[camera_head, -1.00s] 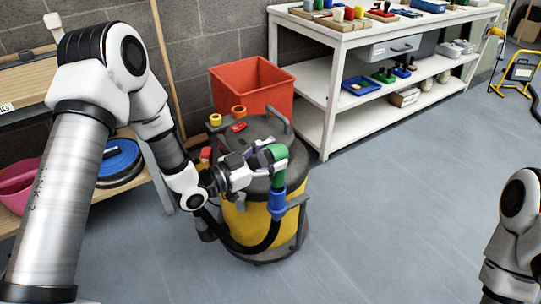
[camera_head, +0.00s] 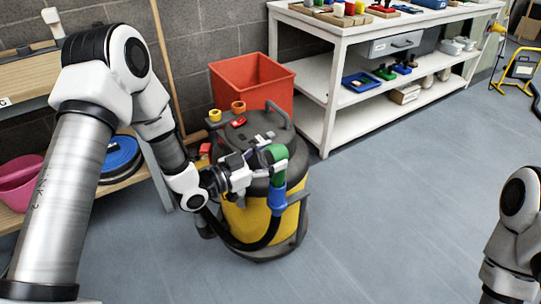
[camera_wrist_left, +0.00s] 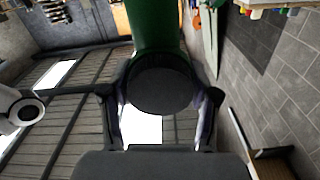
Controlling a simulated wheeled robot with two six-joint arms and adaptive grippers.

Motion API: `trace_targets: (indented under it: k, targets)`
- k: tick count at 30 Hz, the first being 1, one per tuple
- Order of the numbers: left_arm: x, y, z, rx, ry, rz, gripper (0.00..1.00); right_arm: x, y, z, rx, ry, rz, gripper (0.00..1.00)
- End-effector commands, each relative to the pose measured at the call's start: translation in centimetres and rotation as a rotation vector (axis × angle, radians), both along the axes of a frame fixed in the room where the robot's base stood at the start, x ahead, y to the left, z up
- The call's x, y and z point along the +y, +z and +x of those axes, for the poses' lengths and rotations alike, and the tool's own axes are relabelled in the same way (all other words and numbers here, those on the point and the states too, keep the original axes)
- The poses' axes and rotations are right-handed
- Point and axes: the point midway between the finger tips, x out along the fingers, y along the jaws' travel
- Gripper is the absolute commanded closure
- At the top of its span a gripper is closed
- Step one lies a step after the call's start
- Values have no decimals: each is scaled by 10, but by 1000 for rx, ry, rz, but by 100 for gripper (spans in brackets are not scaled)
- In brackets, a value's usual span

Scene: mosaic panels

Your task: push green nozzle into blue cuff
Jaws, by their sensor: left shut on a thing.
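The green nozzle (camera_head: 279,177) is a bent elbow piece, in the head view at the right side of the vacuum cleaner. My left gripper (camera_head: 262,159) is shut on its upper part. The nozzle's lower end points down and meets the blue cuff (camera_head: 277,199) right below it; I cannot tell how deep it sits. The cuff is on the end of a black hose. In the left wrist view the green nozzle (camera_wrist_left: 155,28) rises between the fingers, with a dark round end facing the camera. The cuff is not clear there. My right gripper is out of view; only part of that arm shows.
The yellow and black vacuum cleaner (camera_head: 246,215) stands on the grey floor behind the cuff. A red bin (camera_head: 252,84) is behind it. A white shelf table (camera_head: 330,100) stands at the back right, a wooden shelf at the left.

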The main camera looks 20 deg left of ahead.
Motion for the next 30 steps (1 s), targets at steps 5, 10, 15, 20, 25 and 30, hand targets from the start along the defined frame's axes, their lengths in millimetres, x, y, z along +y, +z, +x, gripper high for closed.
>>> trace_targets:
  k: [5, 10, 15, 20, 25, 30]
  targets:
    - [0, -5, 0, 0, 0, 0, 76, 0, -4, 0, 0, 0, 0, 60]
    - [0, -10, 0, 0, 0, 0, 76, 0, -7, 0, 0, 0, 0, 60]
    - [0, -14, 0, -1, 0, -1, 76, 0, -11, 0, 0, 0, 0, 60]
    - [0, -18, 0, -1, 0, 0, 76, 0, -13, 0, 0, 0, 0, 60]
    - [0, -19, 0, -1, 0, 0, 76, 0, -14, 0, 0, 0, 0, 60]
    - [0, -19, 0, 0, 0, 0, 29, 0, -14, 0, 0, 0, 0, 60]
